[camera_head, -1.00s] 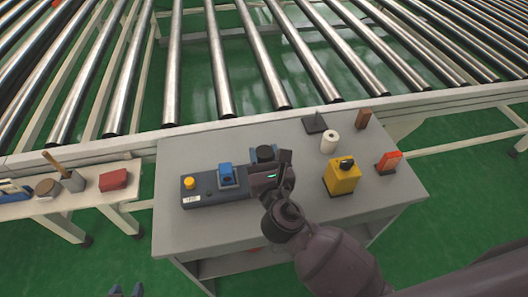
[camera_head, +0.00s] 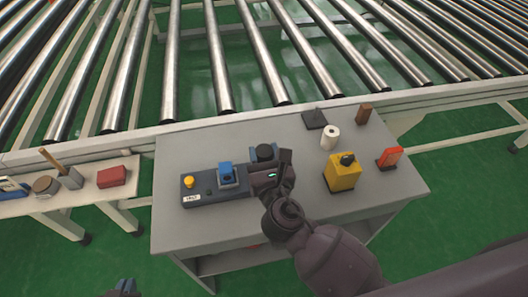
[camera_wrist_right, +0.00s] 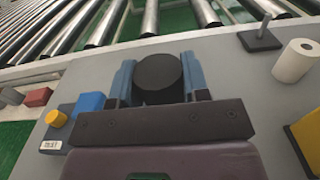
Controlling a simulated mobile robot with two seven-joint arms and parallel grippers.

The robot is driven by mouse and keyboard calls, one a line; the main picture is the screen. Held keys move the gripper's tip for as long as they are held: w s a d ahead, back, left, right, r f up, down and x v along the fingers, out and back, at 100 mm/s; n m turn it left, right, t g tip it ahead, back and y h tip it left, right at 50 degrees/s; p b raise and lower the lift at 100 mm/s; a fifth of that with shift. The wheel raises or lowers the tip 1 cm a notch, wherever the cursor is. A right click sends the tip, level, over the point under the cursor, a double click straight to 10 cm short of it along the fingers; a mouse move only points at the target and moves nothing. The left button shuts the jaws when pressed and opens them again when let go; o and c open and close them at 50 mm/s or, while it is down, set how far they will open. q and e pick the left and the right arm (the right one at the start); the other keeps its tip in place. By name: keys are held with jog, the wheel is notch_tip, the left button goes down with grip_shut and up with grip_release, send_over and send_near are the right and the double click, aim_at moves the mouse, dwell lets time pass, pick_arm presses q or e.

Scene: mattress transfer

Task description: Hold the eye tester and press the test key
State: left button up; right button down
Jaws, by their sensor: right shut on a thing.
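The eye tester (camera_head: 212,196) is a long dark box lying on the grey table. It carries a yellow test key (camera_head: 189,181) at its left end, a white label below the key, and a blue block (camera_head: 226,169). In the right wrist view the yellow key (camera_wrist_right: 56,118) shows at the left. My right gripper (camera_wrist_right: 158,78) is shut on the black round part (camera_wrist_right: 159,70) at the tester's right end, with one blue finger on each side. My left gripper (camera_head: 125,288) is just inside the bottom edge, away from the tester; its fingers are mostly cut off.
On the table's right stand a white roll (camera_head: 329,138), a yellow box (camera_head: 342,174), a red-orange item (camera_head: 389,158), a brown block (camera_head: 365,113) and a black plate (camera_head: 314,119). A roller conveyor (camera_head: 240,60) runs behind. A side bench (camera_head: 75,200) holds several small items.

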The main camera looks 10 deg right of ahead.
pick_arm(q)
jog(key=shift+s+a+f, duration=0.1)
jog(key=shift+s+f, duration=0.15)
jog(key=shift+s, duration=0.1)
grip_shut()
jog(key=shift+w+r, duration=0.25)
jog(key=shift+w, duration=0.1)
jog(key=shift+s+f, duration=0.2)
jog(key=shift+s, duration=0.05)
dwell(0.5)
